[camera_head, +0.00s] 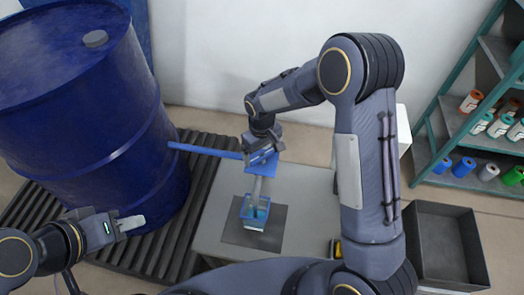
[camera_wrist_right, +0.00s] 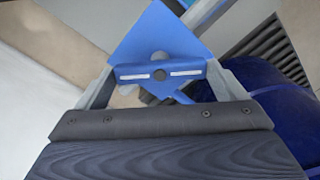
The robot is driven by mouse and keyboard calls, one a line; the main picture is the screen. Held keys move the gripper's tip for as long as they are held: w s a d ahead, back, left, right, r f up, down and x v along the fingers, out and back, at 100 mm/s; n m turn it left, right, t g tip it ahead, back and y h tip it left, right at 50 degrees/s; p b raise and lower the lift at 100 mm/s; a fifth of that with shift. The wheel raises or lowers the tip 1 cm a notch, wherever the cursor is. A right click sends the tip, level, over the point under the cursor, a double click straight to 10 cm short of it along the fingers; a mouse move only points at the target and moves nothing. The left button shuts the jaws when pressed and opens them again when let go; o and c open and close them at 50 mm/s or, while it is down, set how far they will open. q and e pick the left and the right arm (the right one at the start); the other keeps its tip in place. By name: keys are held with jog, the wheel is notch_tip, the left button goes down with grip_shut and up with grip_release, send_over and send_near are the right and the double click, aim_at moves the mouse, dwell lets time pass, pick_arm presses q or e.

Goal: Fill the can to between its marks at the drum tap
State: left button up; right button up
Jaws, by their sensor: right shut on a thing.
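The can (camera_head: 255,209) is a small clear-sided vessel with blue inside, standing on a dark mat on the grey table. Its marks are too small to read. The blue drum (camera_head: 90,110) stands at the left. A blue pipe (camera_head: 205,150) runs from it to the tap, whose grey spout (camera_head: 257,186) points down at the can. My right gripper (camera_head: 264,156) is at the tap, shut on its blue handle. In the right wrist view the blue handle (camera_wrist_right: 160,48) sits between the fingers. My left gripper (camera_head: 130,223) is beside the drum, away from the can; its opening is unclear.
The dark mat (camera_head: 236,229) lies under the can on the grey table (camera_head: 305,190). A teal shelf (camera_head: 440,135) with several bottles stands at the right, above a dark open bin (camera_head: 432,212).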

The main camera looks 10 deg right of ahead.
aim_at(262, 154)
jog(key=o, duration=0.7)
jog(key=shift+r, duration=3.95)
